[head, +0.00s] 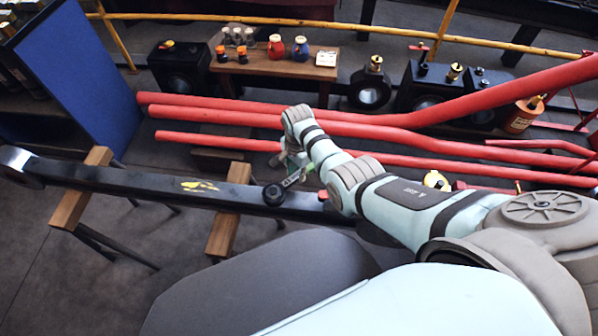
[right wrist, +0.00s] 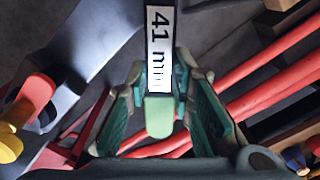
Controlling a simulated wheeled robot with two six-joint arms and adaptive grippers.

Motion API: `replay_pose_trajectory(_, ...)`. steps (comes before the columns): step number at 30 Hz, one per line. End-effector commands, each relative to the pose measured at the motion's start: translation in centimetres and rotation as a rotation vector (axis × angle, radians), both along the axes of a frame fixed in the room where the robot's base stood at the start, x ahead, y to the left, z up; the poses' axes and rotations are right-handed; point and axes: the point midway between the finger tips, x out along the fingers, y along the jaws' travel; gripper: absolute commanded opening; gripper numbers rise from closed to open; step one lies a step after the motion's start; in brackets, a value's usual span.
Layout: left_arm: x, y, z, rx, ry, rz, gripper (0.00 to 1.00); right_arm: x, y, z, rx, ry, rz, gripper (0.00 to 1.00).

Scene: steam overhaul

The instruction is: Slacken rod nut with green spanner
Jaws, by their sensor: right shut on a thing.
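The green spanner (right wrist: 160,115) shows in the right wrist view as a green handle end with a dark shank and a white "41 mm" label. My right gripper (right wrist: 162,108) is shut on it; the gripper also shows in the head view (head: 290,164), just above the long black rod (head: 120,180). A dark round part (head: 272,194) sits at the rod's near side below the gripper; I cannot tell whether it is the rod nut or the spanner's head, or whether the spanner is seated. My left gripper is not in view.
The rod lies on wooden trestles (head: 225,222). Red pipes (head: 225,117) run close behind the gripper. A wooden bench (head: 270,68) with jars stands at the back, and a blue panel (head: 78,70) at the left. A red and yellow part (right wrist: 32,100) is near the wrist.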

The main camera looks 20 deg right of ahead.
Motion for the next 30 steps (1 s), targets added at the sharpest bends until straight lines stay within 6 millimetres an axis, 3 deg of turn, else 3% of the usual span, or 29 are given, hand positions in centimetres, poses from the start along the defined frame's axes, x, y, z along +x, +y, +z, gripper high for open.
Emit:
replay_pose_trajectory(23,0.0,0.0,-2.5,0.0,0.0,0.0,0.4,2.2,0.9,-0.1,0.0,-0.004,0.241,0.0)
replay_pose_trajectory(30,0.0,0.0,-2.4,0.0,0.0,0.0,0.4,2.3,0.9,0.1,0.0,-0.004,0.258,0.0)
